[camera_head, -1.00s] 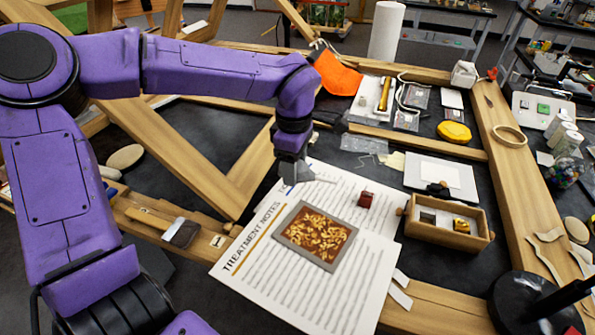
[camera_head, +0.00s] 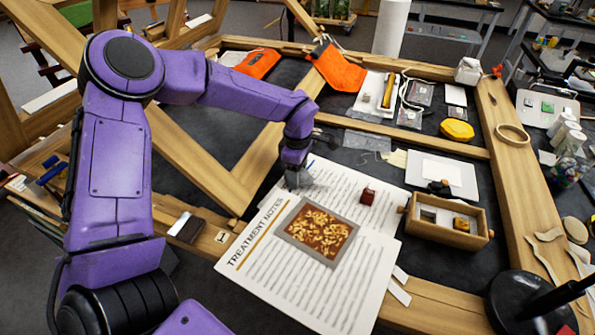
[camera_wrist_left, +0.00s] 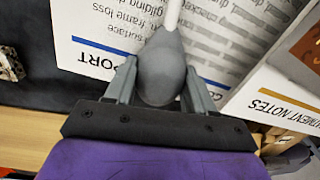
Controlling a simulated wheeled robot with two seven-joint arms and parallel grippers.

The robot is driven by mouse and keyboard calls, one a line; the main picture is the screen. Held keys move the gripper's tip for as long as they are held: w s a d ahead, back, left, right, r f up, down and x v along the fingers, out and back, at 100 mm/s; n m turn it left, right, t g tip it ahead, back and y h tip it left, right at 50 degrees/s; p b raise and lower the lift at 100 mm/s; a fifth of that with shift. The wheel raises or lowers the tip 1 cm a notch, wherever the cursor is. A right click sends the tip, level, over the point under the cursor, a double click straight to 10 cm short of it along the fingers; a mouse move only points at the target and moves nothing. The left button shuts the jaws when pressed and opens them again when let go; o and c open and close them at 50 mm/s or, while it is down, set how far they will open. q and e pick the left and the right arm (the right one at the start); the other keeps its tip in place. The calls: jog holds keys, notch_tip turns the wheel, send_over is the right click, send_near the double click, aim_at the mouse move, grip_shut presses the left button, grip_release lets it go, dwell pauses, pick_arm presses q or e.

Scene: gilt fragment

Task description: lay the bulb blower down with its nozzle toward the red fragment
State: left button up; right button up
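The bulb blower has a grey bulb and a white nozzle. In the left wrist view the bulb (camera_wrist_left: 162,72) sits between the two fingers of my left gripper (camera_wrist_left: 163,88), which look closed on its sides. The nozzle (camera_wrist_left: 172,12) points away from the wrist, over printed sheets. In the head view my left gripper (camera_head: 297,183) is low over the upper part of the white sheets; the nozzle is hard to make out against them. The small dark red fragment (camera_head: 367,196) lies on the notes sheet, right of the gripper. My right gripper is not seen.
A gilt panel (camera_head: 309,244) lies on the treatment notes (camera_head: 300,290), just below the gripper. A wooden box (camera_head: 455,238) stands right of the red fragment. A black round base (camera_head: 520,305) is at lower right.

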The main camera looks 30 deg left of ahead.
pick_arm(q)
jog(key=o, duration=0.4)
notch_tip(320, 180, up, 12)
jog(key=shift+r, duration=0.15)
jog(key=shift+w, duration=0.1)
